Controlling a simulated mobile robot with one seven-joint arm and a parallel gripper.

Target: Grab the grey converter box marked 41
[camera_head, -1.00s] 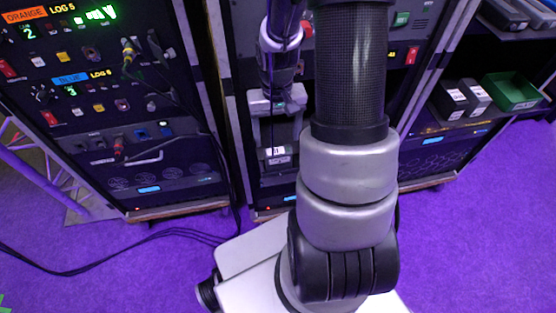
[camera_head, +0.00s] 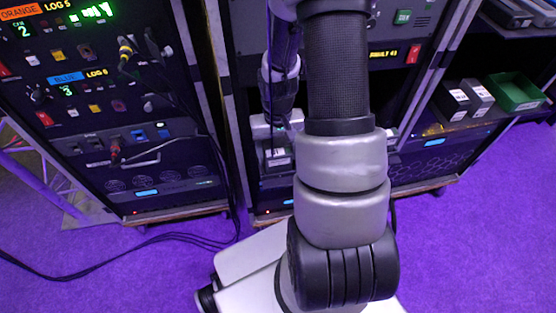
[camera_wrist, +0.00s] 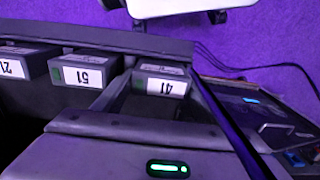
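The grey converter box marked 41 (camera_wrist: 159,84) sits in a dark rack shelf in the wrist view, its white label upside down. Box 51 (camera_wrist: 84,74) stands to its left, with a gap between. A third box (camera_wrist: 22,64) is at the far left, partly cut off. My gripper (camera_wrist: 158,93) reaches down over box 41, with one finger at each side of it; the fingers look spread, not closed on it. In the head view my gripper (camera_head: 277,146) is low at the middle rack, and a labelled box front (camera_head: 279,157) shows between its fingers.
An equipment rack (camera_head: 105,105) with plugged cables stands at left. Dark boxes (camera_head: 479,98) and a green bin (camera_head: 515,92) lie on a shelf at right. Loose cables (camera_head: 185,236) run over the purple floor. My arm hides part of the middle rack.

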